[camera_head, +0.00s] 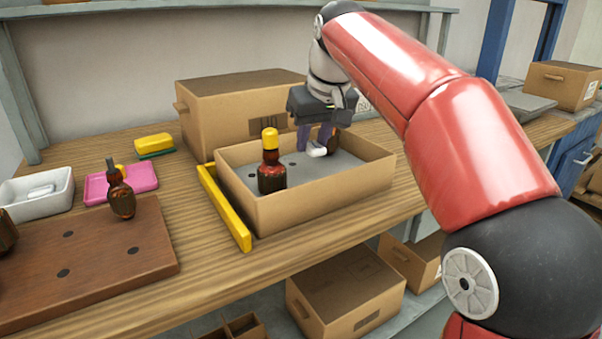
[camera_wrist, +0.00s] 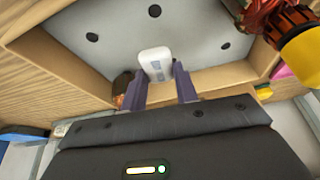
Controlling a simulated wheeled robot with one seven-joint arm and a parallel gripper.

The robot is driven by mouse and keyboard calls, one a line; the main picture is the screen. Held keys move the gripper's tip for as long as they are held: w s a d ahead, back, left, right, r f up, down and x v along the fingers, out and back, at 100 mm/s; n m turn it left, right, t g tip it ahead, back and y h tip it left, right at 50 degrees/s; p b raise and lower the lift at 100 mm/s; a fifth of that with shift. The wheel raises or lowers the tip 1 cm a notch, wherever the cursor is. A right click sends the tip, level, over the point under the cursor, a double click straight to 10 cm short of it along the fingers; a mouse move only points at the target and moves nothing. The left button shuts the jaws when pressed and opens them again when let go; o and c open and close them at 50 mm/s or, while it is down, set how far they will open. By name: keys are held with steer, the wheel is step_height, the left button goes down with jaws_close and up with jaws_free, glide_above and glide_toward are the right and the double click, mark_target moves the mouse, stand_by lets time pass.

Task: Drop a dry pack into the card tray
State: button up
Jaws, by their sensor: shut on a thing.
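My gripper (camera_head: 319,145) is inside the open card tray (camera_head: 330,205), low over its grey insert, and is shut on a small white dry pack (camera_head: 316,150). In the wrist view the dry pack (camera_wrist: 155,63) sticks out past the fingertips (camera_wrist: 160,84), above the grey insert with dark holes. I cannot tell whether the pack touches the insert. An amber bottle with a yellow cap (camera_head: 271,165) stands in the tray's left part. A dark brown rounded thing (camera_head: 325,134) shows partly behind my gripper.
A closed carton (camera_head: 215,110) stands behind the tray, and a yellow bar (camera_head: 224,207) lies along its left side. A pink tray (camera_head: 120,184), a bottle (camera_head: 121,195), a brown holed board (camera_head: 100,250) and a white dish (camera_head: 40,205) with a white pack are farther left.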

steer(key=o, duration=1)
steer(key=p+v, duration=0.2)
steer(key=v, duration=0.5)
steer(key=shift+r, duration=0.35)
steer(key=shift+s, duration=0.15)
steer(key=s+d+f+m, duration=0.2)
steer(key=s+d+f, duration=0.2)
steer(key=s+f, duration=0.4)
steer(key=s+d+f+m+t+h, duration=0.1)
steer(key=s+d+f, duration=0.4)
steer(key=s+f, duration=0.3)
steer(key=s+d+f+m+h, duration=0.1)
steer(key=s+d+f+m, duration=0.1)
steer(key=s+d+f, duration=0.3)
steer(key=s+f, duration=0.3)
steer(key=f, duration=0.1)
steer(key=shift+m+t, duration=0.3)
